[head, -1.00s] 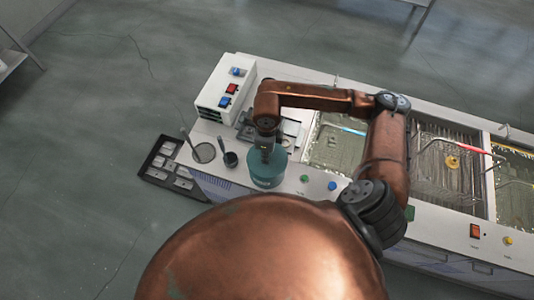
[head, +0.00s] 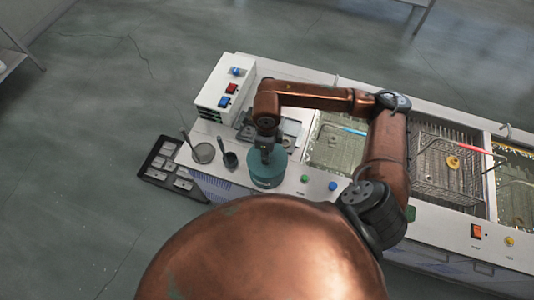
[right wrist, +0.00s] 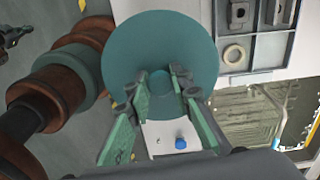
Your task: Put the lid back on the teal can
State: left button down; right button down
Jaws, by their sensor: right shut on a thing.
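A round teal lid (right wrist: 160,40) fills the upper middle of the right wrist view, with a small teal knob at its centre. My right gripper (right wrist: 161,82) is shut on this knob. In the head view my right gripper (head: 266,155) points down over the teal can (head: 268,178), which stands upright near the counter's front edge. The lid is over the can's top, and I cannot tell whether it touches the rim or sits just above it. The can's mouth is hidden. My left gripper does not show.
A white control box (head: 222,88) stands behind the can. A dark ladle (head: 230,160) and a round-rimmed strainer (head: 203,153) are left of it. A black tray (head: 157,173) lies further left. Liquid-filled tanks and a wire basket (head: 430,178) are to the right.

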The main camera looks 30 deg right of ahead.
jog(key=c, duration=1.7)
grip_release()
jog(key=shift+o, duration=0.5)
jog(key=o, duration=0.4)
jog(key=shift+o, duration=0.2)
jog(key=shift+r+p, duration=1.45)
jog(key=shift+r, duration=2)
grip_shut()
